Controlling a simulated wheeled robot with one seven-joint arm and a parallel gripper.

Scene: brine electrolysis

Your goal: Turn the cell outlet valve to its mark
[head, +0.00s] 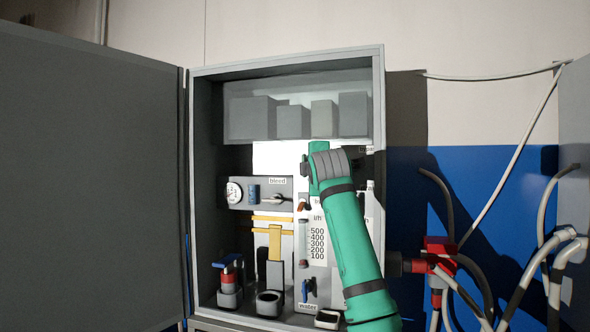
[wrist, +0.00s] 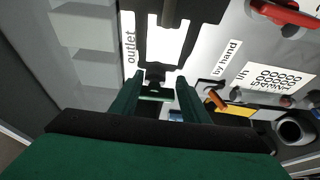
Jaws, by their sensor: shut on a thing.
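In the wrist view, the white "outlet" label (wrist: 130,45) is beside the far end of my gripper (wrist: 158,84). Its two green fingers are shut on a small dark part, which I take to be the handle of the cell outlet valve (wrist: 155,74). The fingers and the dark surroundings cover much of the handle, so its angle is unclear. I cannot make out its mark. In the head view, my green arm reaches up into the open grey cabinet and hides the outlet valve and the fingertips.
The grey cabinet (head: 228,70) has an open door (head: 90,180) on the left. Red fittings and hoses (head: 440,247) stand at right.

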